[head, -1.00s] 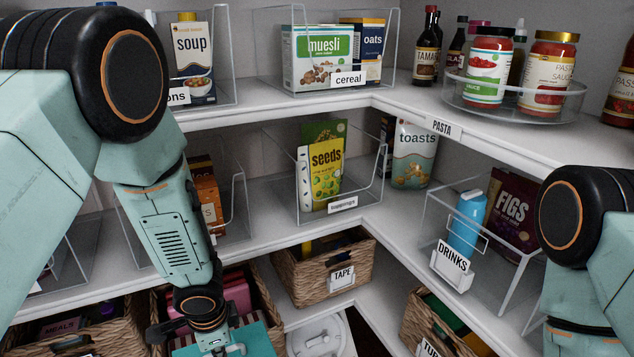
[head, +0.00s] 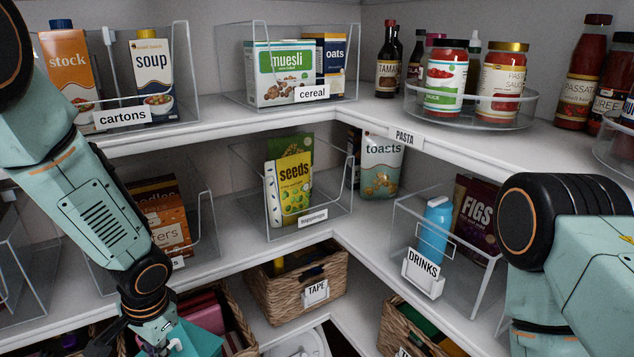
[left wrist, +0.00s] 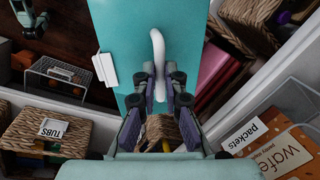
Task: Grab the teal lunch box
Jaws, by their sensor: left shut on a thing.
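The teal lunch box (head: 203,342) shows at the bottom left of the head view, partly cut off by the frame edge. In the left wrist view its flat teal side (left wrist: 126,42) fills the upper middle, with a white curved handle (left wrist: 157,48) and a white latch (left wrist: 104,69). My left gripper (left wrist: 160,82) is shut on the handle. In the head view my left gripper (head: 157,338) is at the lower left beside the box. My right arm shows at the right, but its gripper is out of view.
A wicker basket with pink items (head: 236,313) is right beside the lunch box. The TAPE basket (head: 268,303) stands to its right. Shelves above hold clear bins, including the DRINKS bin (head: 455,268). In the left wrist view a TUBS basket (left wrist: 70,128) and a packets bin (left wrist: 290,100) are close.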

